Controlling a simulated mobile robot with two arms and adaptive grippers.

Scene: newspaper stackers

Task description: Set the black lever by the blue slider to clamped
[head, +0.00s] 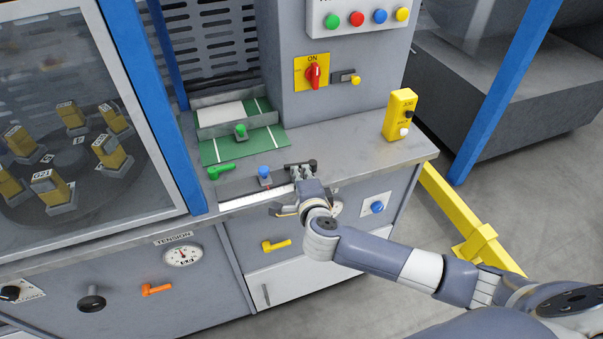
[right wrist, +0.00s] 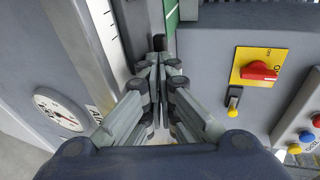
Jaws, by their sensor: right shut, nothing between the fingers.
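The blue slider (head: 264,172) sits on a grey track along the front of the worktop, behind a white ruler strip (head: 240,200). The black lever (head: 312,163) lies just to the right of the slider, roughly level, its knob end toward the right. My right gripper (head: 300,171) is right at the lever, in front of it, and partly hides it. In the right wrist view its fingers (right wrist: 158,62) are together and empty, with a small dark end of the lever (right wrist: 159,42) just beyond the tips. I cannot tell whether they touch it. My left gripper is out of view.
A green lever (head: 221,171) and a green slider (head: 240,131) are farther back left. A red switch (head: 313,73) is on the column behind. A yellow button box (head: 400,114) stands at the right of the worktop. A yellow rail (head: 455,205) runs beside the bench.

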